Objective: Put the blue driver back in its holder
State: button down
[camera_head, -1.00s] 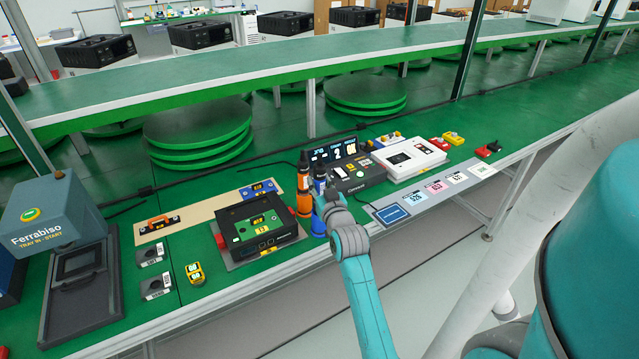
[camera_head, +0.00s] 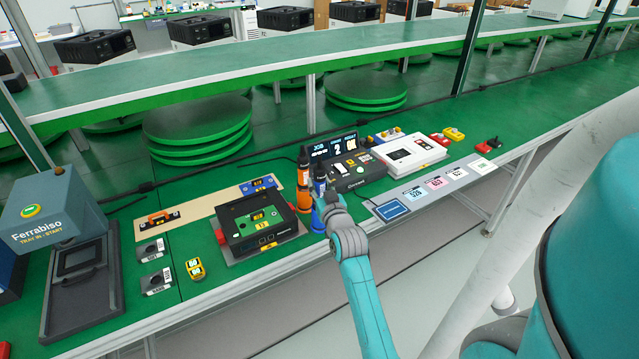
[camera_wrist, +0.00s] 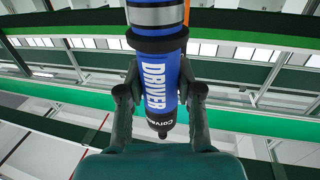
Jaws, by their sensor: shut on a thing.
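My gripper (camera_head: 325,204) is shut on the blue driver (camera_head: 318,192) near the front edge of the green bench. In the wrist view my gripper (camera_wrist: 163,98) has a finger on each side of the driver's blue body (camera_wrist: 158,72). White lettering reads DRIVER, and a dark tip points towards the camera. An orange driver (camera_head: 304,186) stands upright close to its left. The fingers hide part of the blue driver in the head view. I cannot tell its holder apart, or whether the driver's lower end touches anything.
A black fixture with a green board (camera_head: 262,243) stands just left of the drivers. A black controller with a screen (camera_head: 350,176) and a white box (camera_head: 410,155) stand right. Two dark labelled blocks (camera_head: 152,250) and a yellow part (camera_head: 195,268) lie left. A label strip (camera_head: 420,192) lines the front edge.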

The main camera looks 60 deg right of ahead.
jog(key=shift+f, duration=1)
jog(key=c, duration=0.7)
grip_release()
jog(key=shift+f, duration=0.1)
jog(key=shift+a, duration=0.1)
jog(key=v, duration=1.2)
